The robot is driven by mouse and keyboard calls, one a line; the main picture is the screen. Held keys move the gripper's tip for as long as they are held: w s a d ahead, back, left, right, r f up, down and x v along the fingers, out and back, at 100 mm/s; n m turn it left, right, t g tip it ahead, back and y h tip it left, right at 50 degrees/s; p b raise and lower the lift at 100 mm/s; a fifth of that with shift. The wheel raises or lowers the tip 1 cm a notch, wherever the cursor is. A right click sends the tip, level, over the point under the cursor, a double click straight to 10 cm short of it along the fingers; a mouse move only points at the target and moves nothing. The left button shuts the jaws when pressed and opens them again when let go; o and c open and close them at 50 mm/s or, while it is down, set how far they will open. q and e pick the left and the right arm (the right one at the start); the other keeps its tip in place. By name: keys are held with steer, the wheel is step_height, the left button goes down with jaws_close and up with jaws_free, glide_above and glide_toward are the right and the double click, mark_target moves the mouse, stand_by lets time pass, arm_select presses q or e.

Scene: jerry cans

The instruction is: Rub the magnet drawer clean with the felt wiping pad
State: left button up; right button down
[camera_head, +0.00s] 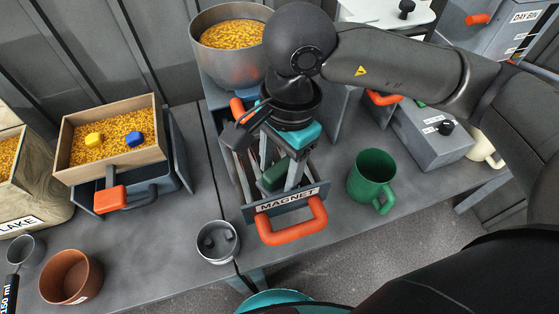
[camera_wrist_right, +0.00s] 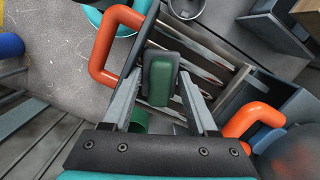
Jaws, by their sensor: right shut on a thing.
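The magnet drawer (camera_head: 288,204) is pulled out of its housing below the metal hopper. It has a MAGNET label, an orange handle (camera_head: 292,221) and metal bars across its open top. In the wrist view the drawer's bars (camera_wrist_right: 214,66) show beyond the pad. My right gripper (camera_head: 283,178) is over the drawer, pointing down, shut on the dark green felt wiping pad (camera_head: 275,175). The pad (camera_wrist_right: 160,79) sits between the fingertips in the wrist view. Whether it touches the bars I cannot tell. My left gripper is not in view.
A green mug (camera_head: 371,178) stands close right of the drawer, and a small grey cup (camera_head: 217,242) stands left of its handle. The hopper (camera_head: 229,65) of yellow grain is behind. A wooden-framed grain tray (camera_head: 112,174) and a terracotta pot (camera_head: 71,275) are at left.

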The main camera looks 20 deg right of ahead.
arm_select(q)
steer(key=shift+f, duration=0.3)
arm_select(e)
steer(key=shift+f, duration=0.25)
steer(key=r+p, duration=0.2)
steer(key=r, duration=0.1)
steer(key=r+p, duration=0.2)
steer(key=r, duration=0.1)
steer(key=shift+a+r, duration=0.2)
steer(key=shift+r, duration=0.2)
steer(key=shift+r+p, duration=0.55)
steer(key=shift+r, duration=0.3)
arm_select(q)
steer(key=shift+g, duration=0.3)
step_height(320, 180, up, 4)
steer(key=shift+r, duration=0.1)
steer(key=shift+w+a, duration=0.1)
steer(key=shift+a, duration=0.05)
